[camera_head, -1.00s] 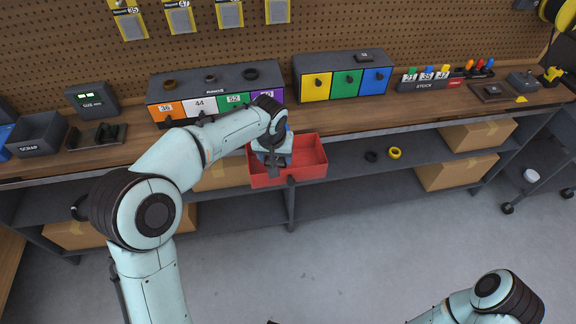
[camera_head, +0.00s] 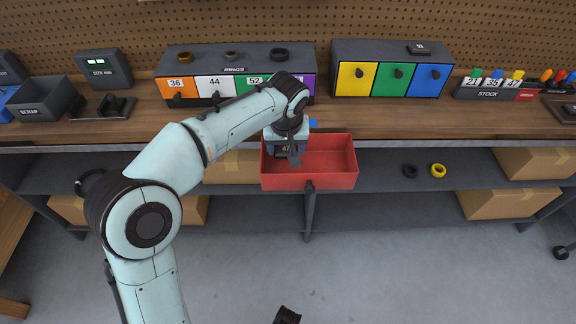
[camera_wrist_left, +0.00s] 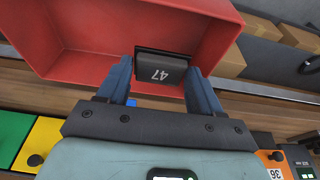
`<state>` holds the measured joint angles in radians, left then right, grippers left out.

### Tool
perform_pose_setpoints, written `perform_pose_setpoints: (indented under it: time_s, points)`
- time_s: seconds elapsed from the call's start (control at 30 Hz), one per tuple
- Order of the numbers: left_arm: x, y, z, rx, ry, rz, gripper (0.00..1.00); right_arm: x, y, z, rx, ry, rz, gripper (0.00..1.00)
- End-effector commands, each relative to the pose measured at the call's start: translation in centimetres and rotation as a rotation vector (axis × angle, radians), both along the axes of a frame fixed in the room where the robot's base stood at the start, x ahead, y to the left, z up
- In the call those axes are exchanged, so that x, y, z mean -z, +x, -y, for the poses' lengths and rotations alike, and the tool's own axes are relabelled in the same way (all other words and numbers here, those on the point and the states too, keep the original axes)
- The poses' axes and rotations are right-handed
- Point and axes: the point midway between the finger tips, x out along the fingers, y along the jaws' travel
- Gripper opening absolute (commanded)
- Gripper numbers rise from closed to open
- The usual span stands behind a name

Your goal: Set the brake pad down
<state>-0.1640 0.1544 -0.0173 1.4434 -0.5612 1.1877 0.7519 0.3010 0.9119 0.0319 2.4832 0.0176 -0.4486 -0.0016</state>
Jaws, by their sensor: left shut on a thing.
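The brake pad (camera_wrist_left: 160,70) is a small dark block marked 47, held between the two fingers of my left gripper (camera_wrist_left: 158,78). In the head view, my left gripper (camera_head: 288,152) points down at the left end of the open red drawer or bin (camera_head: 330,180). The brake pad (camera_head: 285,149) shows there only partly, behind the fingers. It is over or inside the red bin; I cannot tell whether it touches the bottom. A dark part (camera_head: 287,316) at the bottom edge may be my right gripper; its fingers are not clear.
Behind the bin is the wooden bench (camera_head: 330,117) with a numbered ring cabinet (camera_head: 236,72), a cabinet with coloured fronts (camera_head: 392,65), a scrap bin (camera_head: 42,103) and a stock rack (camera_head: 487,88). Cardboard boxes (camera_head: 500,203) stand on the lower shelf. The bin's right part looks empty.

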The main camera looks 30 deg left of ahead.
Motion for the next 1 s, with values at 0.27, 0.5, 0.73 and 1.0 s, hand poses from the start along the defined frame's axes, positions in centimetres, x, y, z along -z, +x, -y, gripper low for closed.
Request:
perform_pose_setpoints:
  time_s: [0.27,0.5,0.73,1.0]
  points:
    - [2.7,0.0,0.0,-0.001,-0.001,0.001,0.31,1.0,1.2,0.5,0.014,-0.015,0.031,0.43]
    - [6.1,0.0,0.0,0.000,-0.001,-0.001,0.31,2.2,2.6,1.2,0.030,-0.033,0.069,0.43]
    - [6.6,0.0,0.0,0.000,-0.001,0.002,0.31,2.3,2.8,1.3,0.032,-0.036,0.076,0.43]
    - [6.9,0.0,0.0,0.000,-0.001,0.001,0.78,2.5,3.1,1.4,0.036,-0.039,0.084,0.43]
